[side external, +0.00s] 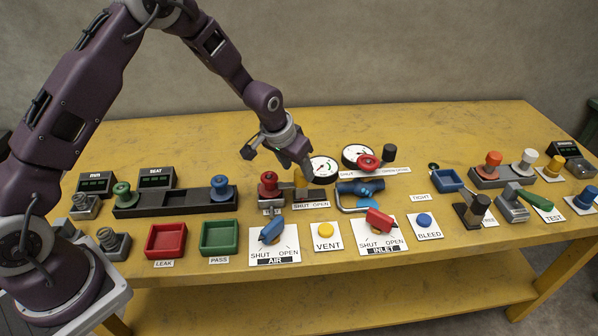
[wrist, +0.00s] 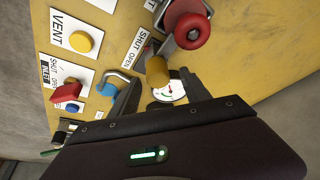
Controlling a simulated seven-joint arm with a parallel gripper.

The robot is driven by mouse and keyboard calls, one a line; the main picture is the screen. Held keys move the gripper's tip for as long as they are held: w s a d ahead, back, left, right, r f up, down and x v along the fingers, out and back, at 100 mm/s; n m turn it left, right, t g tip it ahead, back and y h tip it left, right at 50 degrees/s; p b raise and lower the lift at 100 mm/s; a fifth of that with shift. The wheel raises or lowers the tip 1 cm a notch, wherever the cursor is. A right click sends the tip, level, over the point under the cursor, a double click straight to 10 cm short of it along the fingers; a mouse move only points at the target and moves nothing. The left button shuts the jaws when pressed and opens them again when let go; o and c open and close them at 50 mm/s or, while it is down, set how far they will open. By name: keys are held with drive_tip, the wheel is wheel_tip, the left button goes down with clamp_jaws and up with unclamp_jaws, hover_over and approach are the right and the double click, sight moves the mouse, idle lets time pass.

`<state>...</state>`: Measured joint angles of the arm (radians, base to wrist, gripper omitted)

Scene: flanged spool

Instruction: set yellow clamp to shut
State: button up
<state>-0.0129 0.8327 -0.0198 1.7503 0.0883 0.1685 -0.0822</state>
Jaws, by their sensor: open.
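The yellow clamp handle (side external: 299,178) stands at the middle of the table, behind a SHUT/OPEN label (side external: 311,205). In the wrist view the handle (wrist: 157,71) is a stubby yellow cylinder beside that label (wrist: 134,47), nearer its OPEN word. I cannot tell its exact lean. My gripper (side external: 300,167) is low at the clamp, coming from above. In the wrist view its two dark fingers (wrist: 160,88) are apart, with the yellow handle in line with the gap between them. I cannot tell whether either finger touches it. My gripper partly hides the clamp in the side view.
A red knob (side external: 268,181) stands close to the left of the clamp. A white gauge (side external: 323,168) is just behind, and a blue-handled part (side external: 361,189) is close to the right. Blue (side external: 271,232) and red (side external: 379,221) levers stand in front. Open yellow tabletop lies behind.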

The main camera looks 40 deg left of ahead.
drive_tip(key=v, duration=0.4)
drive_tip(key=shift+s+r, duration=0.15)
drive_tip(key=shift+r, duration=0.05)
drive_tip(key=s+r, duration=1.4)
drive_tip(key=r, duration=0.4)
drive_tip(key=s+r+t, duration=0.1)
drive_tip(key=s+r, duration=0.1)
drive_tip(key=s, duration=1.8)
